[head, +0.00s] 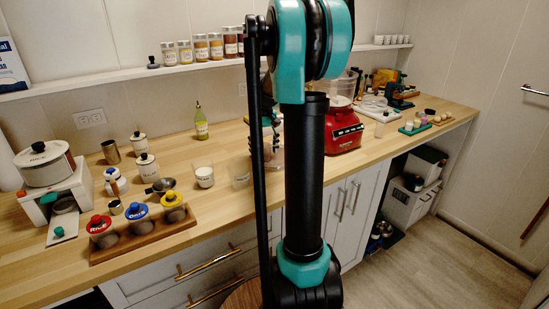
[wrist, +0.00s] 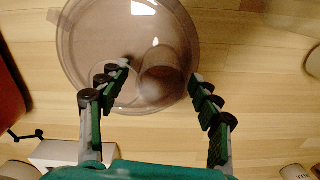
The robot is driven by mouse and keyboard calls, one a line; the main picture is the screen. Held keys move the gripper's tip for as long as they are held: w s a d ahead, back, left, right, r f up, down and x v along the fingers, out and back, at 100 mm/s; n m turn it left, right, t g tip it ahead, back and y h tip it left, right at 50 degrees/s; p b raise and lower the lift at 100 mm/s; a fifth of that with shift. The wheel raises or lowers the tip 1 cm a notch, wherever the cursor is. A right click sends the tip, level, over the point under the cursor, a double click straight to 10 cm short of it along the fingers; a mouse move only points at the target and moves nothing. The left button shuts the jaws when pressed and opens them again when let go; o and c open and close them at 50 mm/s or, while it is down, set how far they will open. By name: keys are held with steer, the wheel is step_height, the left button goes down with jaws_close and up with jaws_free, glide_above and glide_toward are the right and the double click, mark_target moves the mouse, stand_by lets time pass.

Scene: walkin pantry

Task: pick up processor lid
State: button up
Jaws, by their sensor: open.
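The processor lid (wrist: 90,45) is a clear, round, smoky disc with a raised round tube (wrist: 165,78). It lies over the wooden counter in the wrist view. My gripper (wrist: 162,72) is open, its two green-padded fingers reaching over the lid's near edge on either side of the tube. I cannot tell whether they touch it. In the head view my arm hides most of the gripper and lid. The red food processor (head: 344,133) stands on the counter just right of my arm.
A wooden rack with colored-lidded jars (head: 143,232) and a white pot (head: 45,165) stand at the left. A glass bottle (head: 201,122) stands near the wall. A green tray (head: 414,128) lies at the right. The front counter by the rack's right is fairly clear.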

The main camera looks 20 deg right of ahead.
steer(key=shift+c, duration=0.6)
steer(key=c, duration=1.3)
steer(key=shift+r, duration=0.1)
